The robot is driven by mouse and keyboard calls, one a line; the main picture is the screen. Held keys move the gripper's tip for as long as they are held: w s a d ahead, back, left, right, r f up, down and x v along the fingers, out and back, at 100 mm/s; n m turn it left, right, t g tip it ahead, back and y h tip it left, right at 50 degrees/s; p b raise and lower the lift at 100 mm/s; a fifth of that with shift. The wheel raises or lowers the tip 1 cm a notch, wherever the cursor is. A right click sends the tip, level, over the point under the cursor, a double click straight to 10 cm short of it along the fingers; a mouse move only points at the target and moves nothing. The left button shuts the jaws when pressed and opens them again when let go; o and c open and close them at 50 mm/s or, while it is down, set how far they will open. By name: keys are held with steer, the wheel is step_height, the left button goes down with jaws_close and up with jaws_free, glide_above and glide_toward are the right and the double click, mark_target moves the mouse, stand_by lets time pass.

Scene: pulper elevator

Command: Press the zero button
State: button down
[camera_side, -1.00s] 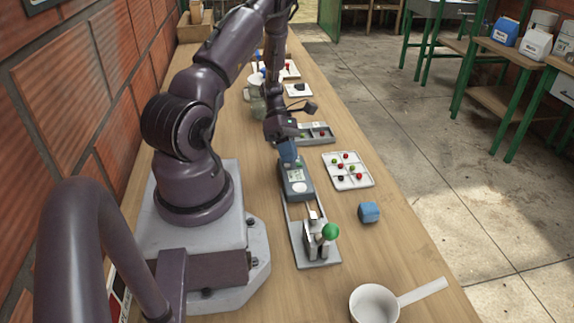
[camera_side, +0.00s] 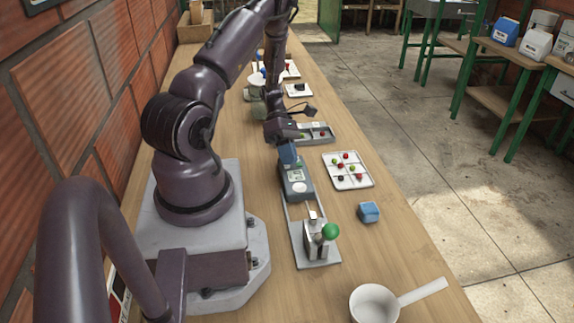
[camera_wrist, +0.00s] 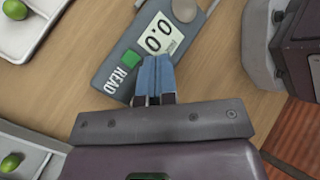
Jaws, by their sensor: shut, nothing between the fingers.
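A small grey-blue meter (camera_side: 297,189) lies on the bench below my gripper (camera_side: 288,158). In the wrist view the meter (camera_wrist: 104,67) shows a display (camera_wrist: 161,38) reading 0.0, a green button (camera_wrist: 131,58) and the label READ. A round grey disc (camera_wrist: 184,10) sits past the display. No button marked zero can be seen; the fingers hide the part of the meter beside the green button. My gripper (camera_wrist: 154,62) has blue fingers, shut together and empty, with tips over the meter's near edge by the display. I cannot tell whether they touch it.
A metal slide stand with a green ball (camera_side: 330,231) is just in front of the meter. A grey tray (camera_side: 328,141) is behind; a white pan (camera_side: 375,303) is in front.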

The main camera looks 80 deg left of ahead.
steer(key=shift+r, duration=0.75)
steer(key=shift+r, duration=2.55)
